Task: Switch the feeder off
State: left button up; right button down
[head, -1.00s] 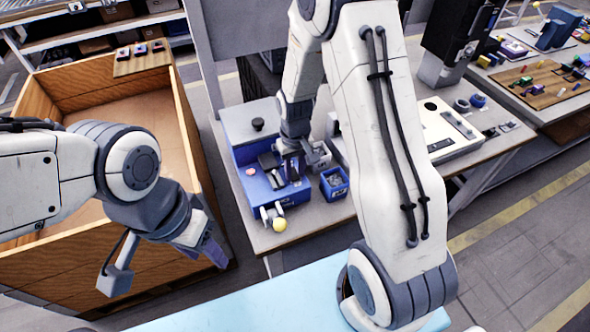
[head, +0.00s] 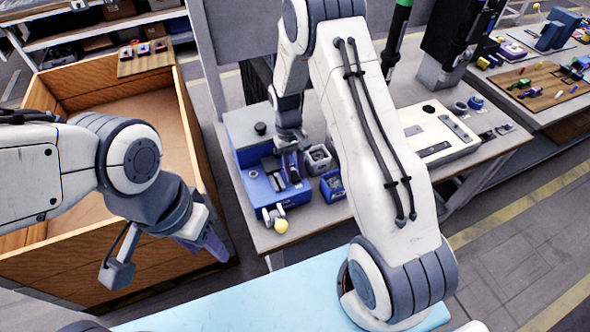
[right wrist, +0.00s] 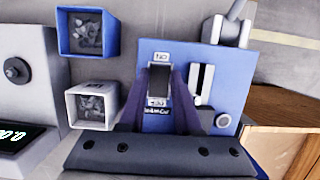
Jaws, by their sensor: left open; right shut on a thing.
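The feeder (head: 250,165) is a blue box on the grey bench in the head view. Its blue front panel (right wrist: 220,62) fills the middle of the right wrist view. A dark rocker switch (right wrist: 159,80) sits there between two small labels that appear upside down; I cannot tell which side is pressed. My right gripper (right wrist: 161,76) has its purple fingers on either side of the switch, shut on it. In the head view the right gripper (head: 291,168) is over the feeder, its tips partly hidden. My left gripper (head: 207,250) is open and empty beside the wooden crate.
A slotted fitting (right wrist: 201,85) is right of the switch. A blue bin (right wrist: 88,32) and a white bin (right wrist: 93,104) hold small parts. A yellow ball (head: 281,226) is at the feeder's front. The wooden crate (head: 190,125) stands left.

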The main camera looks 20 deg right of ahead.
jog(key=c, duration=0.9)
grip_release()
jog(key=shift+w+r, duration=0.1)
jog(key=shift+r, duration=0.05)
jog(key=shift+b+v, duration=0.9)
jog(key=shift+v, duration=4.2)
jog(key=shift+d, duration=0.1)
